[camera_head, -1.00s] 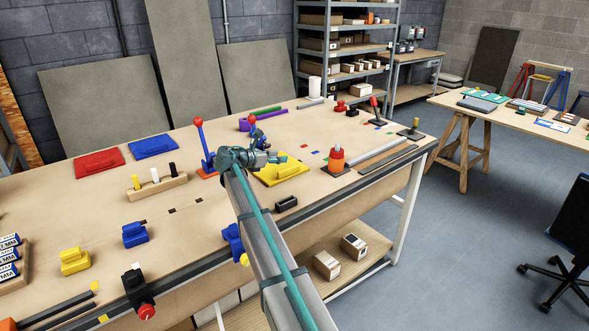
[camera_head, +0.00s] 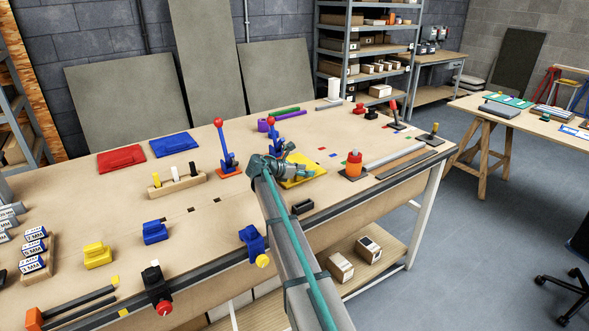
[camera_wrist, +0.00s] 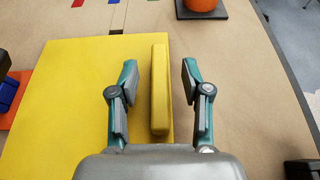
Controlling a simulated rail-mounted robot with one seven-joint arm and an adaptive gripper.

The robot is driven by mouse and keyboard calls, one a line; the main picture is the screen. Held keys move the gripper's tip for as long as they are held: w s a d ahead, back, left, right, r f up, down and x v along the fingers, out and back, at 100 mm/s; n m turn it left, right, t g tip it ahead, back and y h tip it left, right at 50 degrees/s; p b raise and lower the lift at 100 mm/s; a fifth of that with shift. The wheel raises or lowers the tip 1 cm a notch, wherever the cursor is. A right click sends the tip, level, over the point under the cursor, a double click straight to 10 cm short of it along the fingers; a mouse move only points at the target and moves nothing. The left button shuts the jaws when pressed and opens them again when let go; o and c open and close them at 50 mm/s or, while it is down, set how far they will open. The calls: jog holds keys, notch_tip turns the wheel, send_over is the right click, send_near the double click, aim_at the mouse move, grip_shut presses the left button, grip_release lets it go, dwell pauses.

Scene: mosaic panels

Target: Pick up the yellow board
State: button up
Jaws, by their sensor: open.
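The yellow board (camera_wrist: 60,110) lies flat on the wooden workbench, with a raised yellow bar handle (camera_wrist: 160,90) along its right side in the wrist view. In the head view the yellow board (camera_head: 312,172) is partly hidden behind my gripper (camera_head: 308,172). In the wrist view my gripper (camera_wrist: 158,85) is open, one finger on each side of the handle. Both fingers stand apart from the handle, the left finger over the board and the right finger past its edge. I cannot tell the exact height of the fingertips.
An orange-red cylinder on a dark base (camera_head: 354,165) stands right of the board. A lever with a red ball (camera_head: 222,145) stands to its left, with another behind. A small black block (camera_head: 302,207) lies near the front edge. Red (camera_head: 121,158) and blue (camera_head: 174,143) boards lie at the back left.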

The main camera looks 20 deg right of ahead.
jog(key=shift+x, duration=1.4)
grip_shut()
